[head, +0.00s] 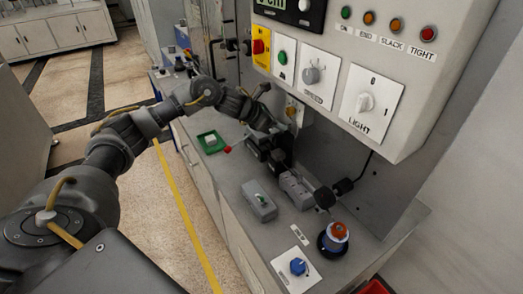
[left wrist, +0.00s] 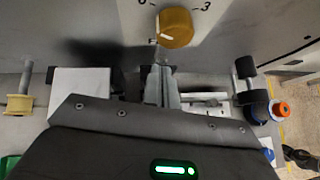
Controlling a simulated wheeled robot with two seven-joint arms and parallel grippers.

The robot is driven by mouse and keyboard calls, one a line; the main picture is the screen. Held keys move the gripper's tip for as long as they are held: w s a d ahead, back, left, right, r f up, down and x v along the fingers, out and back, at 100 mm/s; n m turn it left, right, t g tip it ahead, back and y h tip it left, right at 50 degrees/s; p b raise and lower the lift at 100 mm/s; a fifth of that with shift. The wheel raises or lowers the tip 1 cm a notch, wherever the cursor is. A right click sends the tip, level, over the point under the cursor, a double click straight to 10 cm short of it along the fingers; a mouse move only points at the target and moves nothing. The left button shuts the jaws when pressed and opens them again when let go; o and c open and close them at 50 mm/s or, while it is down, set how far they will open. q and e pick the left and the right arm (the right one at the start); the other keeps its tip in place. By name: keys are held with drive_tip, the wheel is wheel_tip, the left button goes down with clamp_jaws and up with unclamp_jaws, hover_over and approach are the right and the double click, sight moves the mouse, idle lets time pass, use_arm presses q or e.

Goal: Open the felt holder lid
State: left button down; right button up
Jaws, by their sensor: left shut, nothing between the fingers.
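No part can be picked out with certainty as the felt holder or its lid; a holder near the machine face may be hidden by my left arm in the head view. My left gripper (head: 280,152) is low against the machine's front, above the counter. In the left wrist view its fingers (left wrist: 161,86) are together and empty, just below a yellow knob (left wrist: 175,26) on the grey panel. A pale block (left wrist: 82,82) is left of the fingers, and a pale, flat part (left wrist: 204,97) is just to their right. My right gripper is not in view.
Grey boxes (head: 259,200) stand on the counter in front of the gripper. A green tray (head: 211,142) is to the left. A black roller (head: 326,196) and a blue, red-topped item (head: 335,235) are to the right. The control box (head: 350,60) overhangs the area.

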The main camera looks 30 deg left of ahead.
use_arm(q)
drive_tip(key=f+b+v, duration=0.1)
drive_tip(key=b+v, duration=0.3)
drive_tip(key=v, duration=0.9)
drive_tip(key=shift+s+a, duration=0.3)
drive_tip(key=shift+a, duration=0.05)
